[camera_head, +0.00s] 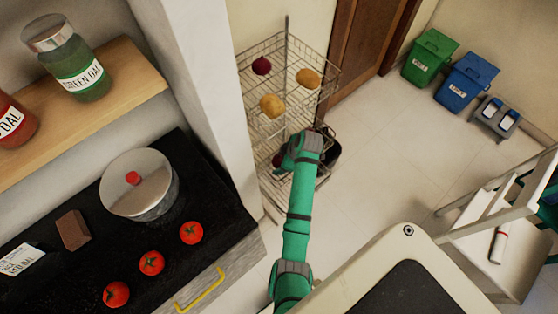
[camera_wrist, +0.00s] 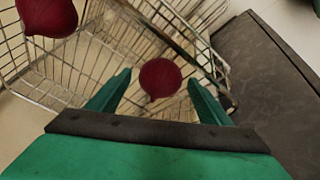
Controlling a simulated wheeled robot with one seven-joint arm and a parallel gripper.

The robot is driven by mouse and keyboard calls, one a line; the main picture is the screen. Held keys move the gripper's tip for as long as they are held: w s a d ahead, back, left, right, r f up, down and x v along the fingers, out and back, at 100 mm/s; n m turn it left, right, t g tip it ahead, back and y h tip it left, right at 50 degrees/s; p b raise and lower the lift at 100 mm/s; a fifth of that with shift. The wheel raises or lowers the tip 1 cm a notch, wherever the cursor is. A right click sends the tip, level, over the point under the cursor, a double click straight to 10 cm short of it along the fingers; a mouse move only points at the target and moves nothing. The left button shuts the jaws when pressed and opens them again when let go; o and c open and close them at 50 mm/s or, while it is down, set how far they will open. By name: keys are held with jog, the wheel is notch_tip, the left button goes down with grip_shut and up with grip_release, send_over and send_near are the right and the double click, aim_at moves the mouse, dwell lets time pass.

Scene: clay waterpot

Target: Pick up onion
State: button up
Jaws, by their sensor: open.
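A dark red onion (camera_wrist: 160,79) shows in the wrist view, in the wire rack, between and a little beyond the fingertips of my gripper (camera_wrist: 158,84). The gripper is open and I see no contact with the onion. A second dark red onion (camera_wrist: 48,15) is at the upper left of the wrist view. In the head view an onion (camera_head: 262,66) sits on the rack's top tier at the left. My arm reaches down to the rack's lower tier there and hides most of that tier and the gripper's fingers.
The wire rack (camera_head: 247,105) has thin rims and posts around the gripper. Potatoes (camera_head: 308,78) (camera_head: 272,106) sit on its upper tiers. A dark bin (camera_head: 331,156) stands close to the rack's right. A counter with tomatoes (camera_head: 152,263) is at the left.

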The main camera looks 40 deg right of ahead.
jog(key=shift+s+d, duration=0.2)
jog(key=shift+d, duration=0.05)
jog(key=c, duration=1.2)
jog(key=shift+w+a, duration=0.1)
jog(key=shift+a, duration=0.1)
jog(key=shift+r, duration=0.1)
